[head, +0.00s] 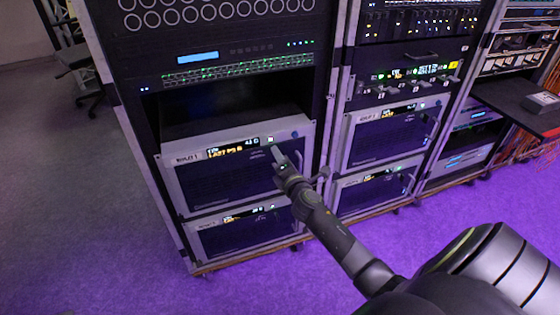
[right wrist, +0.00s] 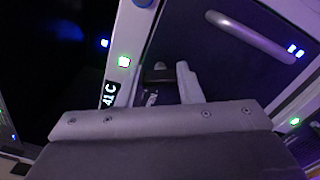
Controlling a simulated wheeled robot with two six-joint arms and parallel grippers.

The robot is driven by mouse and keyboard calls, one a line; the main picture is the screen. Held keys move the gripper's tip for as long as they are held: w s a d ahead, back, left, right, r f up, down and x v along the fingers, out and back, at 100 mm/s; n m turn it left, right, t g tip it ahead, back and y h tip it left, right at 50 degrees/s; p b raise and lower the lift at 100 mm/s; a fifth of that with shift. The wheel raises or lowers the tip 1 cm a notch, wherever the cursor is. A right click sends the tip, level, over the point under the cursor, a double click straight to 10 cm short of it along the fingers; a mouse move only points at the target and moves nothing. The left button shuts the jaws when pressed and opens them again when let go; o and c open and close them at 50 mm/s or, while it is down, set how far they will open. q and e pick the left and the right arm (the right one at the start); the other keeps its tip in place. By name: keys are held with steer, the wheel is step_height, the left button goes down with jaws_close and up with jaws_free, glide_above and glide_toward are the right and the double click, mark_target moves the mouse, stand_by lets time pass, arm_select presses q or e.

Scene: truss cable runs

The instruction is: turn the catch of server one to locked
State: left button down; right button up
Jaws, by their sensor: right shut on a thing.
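Server one (head: 235,180) is the upper silver-framed unit low in the left rack, with a dark mesh front and a small lit display. Its front stands forward of the rack, with its dark top showing. My right gripper (head: 279,158) is at the upper right of its front, just below a small white light. In the right wrist view my right gripper (right wrist: 168,82) is shut on a small dark piece, which looks like the catch (right wrist: 158,75). The fingers mostly cover it, so its lock position cannot be read. My left gripper is not in view.
A similar server (head: 245,232) sits directly below. A grey bar handle (right wrist: 250,38) is near the fingers in the right wrist view. More racks with servers (head: 385,135) stand to the right. A dark shelf (head: 515,105) juts out at far right. The floor in front is clear.

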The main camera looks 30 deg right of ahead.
arm_select(q)
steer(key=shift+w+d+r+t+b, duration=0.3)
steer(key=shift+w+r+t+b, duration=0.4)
steer(key=shift+b, duration=0.25)
arm_select(e)
steer(key=shift+f+m, duration=0.15)
steer(key=shift+m, duration=2.35)
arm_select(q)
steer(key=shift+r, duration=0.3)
arm_select(e)
steer(key=shift+m, duration=0.3)
steer(key=o, duration=1)
